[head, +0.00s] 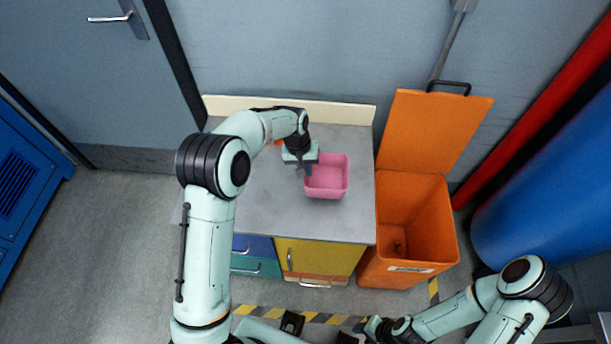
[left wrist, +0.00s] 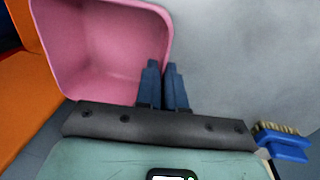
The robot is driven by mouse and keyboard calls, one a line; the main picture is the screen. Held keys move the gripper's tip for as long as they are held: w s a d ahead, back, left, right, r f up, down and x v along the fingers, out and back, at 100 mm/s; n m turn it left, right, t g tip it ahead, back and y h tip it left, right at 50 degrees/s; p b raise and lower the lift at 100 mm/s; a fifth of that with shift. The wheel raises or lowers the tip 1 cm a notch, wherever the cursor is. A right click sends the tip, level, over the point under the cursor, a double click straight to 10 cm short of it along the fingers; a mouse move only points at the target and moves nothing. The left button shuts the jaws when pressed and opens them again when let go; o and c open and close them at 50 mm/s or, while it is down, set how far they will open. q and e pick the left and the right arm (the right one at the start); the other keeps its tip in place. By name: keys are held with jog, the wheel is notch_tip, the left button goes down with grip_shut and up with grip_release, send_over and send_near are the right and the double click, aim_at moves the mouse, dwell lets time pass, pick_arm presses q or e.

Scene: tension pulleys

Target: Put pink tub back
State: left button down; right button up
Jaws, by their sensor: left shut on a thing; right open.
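The pink tub (head: 327,178) is at the right part of the grey counter top, open side up and empty as far as I see. I cannot tell if it rests on the counter or hangs just above it. My left gripper (head: 307,169) is at the tub's left wall. In the left wrist view, its two blue fingers (left wrist: 163,85) are close together at the rim of the tub (left wrist: 100,45), shut on the wall. My right gripper (head: 367,327) is low at the bottom of the head view, open, away from the counter and partly hard to make out.
An orange bin (head: 416,238) with its lid (head: 430,130) raised stands right of the counter (head: 262,205). A blue brush (left wrist: 285,146) shows in the left wrist view. Coloured drawers and a yellow door (head: 318,257) form the cabinet front. The counter's left part is mostly clear.

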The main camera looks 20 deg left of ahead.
pick_arm(q)
jog(key=shift+f, duration=2.1)
jog(key=shift+f, duration=0.15)
jog(key=c, duration=1.2)
grip_release()
jog(key=shift+c, duration=0.2)
notch_tip(320, 180, up, 12)
jog(key=a, duration=0.1)
jog(key=shift+s+a, duration=0.3)
jog(key=shift+a, duration=0.05)
